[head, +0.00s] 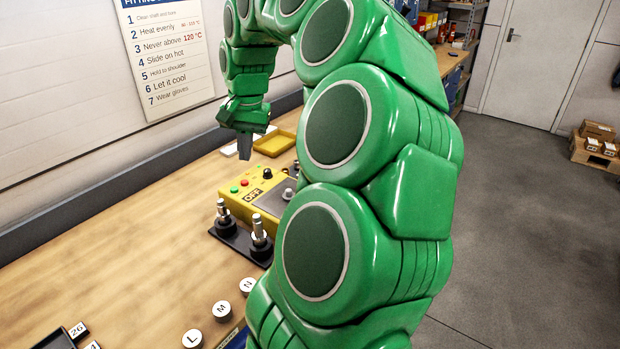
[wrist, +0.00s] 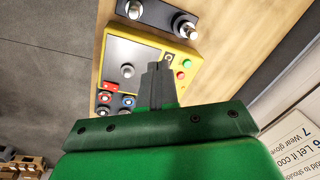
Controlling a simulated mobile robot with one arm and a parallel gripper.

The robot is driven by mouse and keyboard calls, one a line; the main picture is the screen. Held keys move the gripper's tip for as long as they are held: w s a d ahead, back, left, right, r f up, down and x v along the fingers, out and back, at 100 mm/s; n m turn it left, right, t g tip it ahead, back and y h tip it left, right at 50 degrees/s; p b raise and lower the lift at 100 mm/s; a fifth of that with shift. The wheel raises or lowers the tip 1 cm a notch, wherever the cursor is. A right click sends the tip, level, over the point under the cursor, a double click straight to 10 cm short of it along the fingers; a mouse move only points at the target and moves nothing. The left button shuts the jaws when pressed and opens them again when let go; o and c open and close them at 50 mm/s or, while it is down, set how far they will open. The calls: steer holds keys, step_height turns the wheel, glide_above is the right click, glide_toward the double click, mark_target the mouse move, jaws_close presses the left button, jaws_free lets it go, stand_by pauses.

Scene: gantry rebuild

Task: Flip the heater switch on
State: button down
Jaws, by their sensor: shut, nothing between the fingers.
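Which control is the heater switch I cannot tell. My gripper (head: 245,158) is shut and empty, pointing down above the far side of the box in the head view. In the wrist view the dark fingers (wrist: 159,66) overlap the yellow box (wrist: 155,52), left of the red button (wrist: 180,75) and green button (wrist: 187,63). They hide part of its panel. Contact is not visible.
A black base with two upright metal posts (head: 224,215) stands in front of the box. A yellow tray (head: 274,143) lies behind it. White lettered discs (head: 221,309) sit nearer. My arm hides the box's right side in the head view. Bare bench lies to the left.

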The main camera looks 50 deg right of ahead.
steer(key=s+d+f+m, duration=0.1)
steer(key=s+d+m, duration=0.2)
steer(key=d, duration=0.6)
steer(key=s+d+f+m, duration=0.2)
steer(key=s+d+m, duration=0.1)
steer(key=d, duration=0.6)
steer(key=shift+d+h, duration=0.3)
steer(key=shift+d, duration=0.1)
steer(key=shift+f, duration=0.15)
steer(key=f, duration=0.4)
steer(key=w+f, duration=0.1)
steer(key=f, duration=0.8)
steer(key=shift+w+a+f, duration=0.1)
steer(key=shift+w+f, duration=0.2)
steer(key=shift+w, duration=0.1)
steer(key=shift+f, duration=0.1)
